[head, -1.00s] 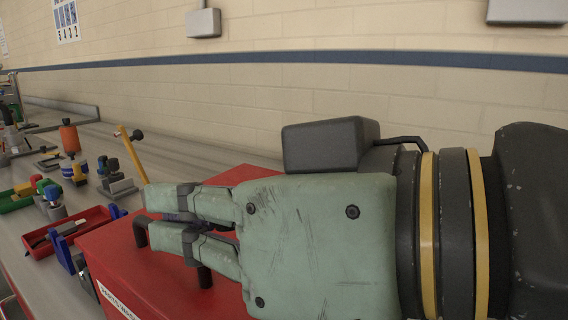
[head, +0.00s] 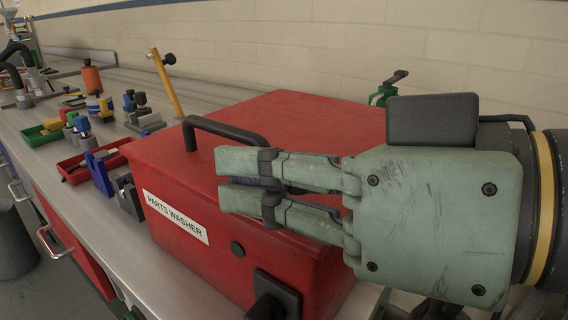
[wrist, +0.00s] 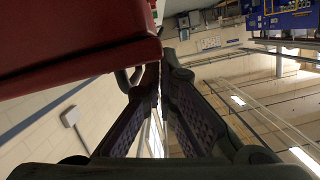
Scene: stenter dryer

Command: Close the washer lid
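The red parts washer (head: 232,258) stands on the bench with its white label facing front. Its red lid (head: 300,112) looks down, lying flat on the body, with the dark bar handle (head: 225,129) on top at the left. My gripper (head: 222,175) is in front of the right part of the lid, with fingers pointing left. Its fingers are together and hold nothing. They hide part of the lid and front edge. In the wrist view the fingertips (wrist: 158,72) meet beside the red washer (wrist: 75,35). Whether they touch the lid I cannot tell.
A red tray (head: 70,173), blue and grey clamps and a green bin (head: 40,135) stand on the bench left of the washer. A yellow post (head: 165,85) stands behind it. A pale brick wall (head: 330,45) closes the back.

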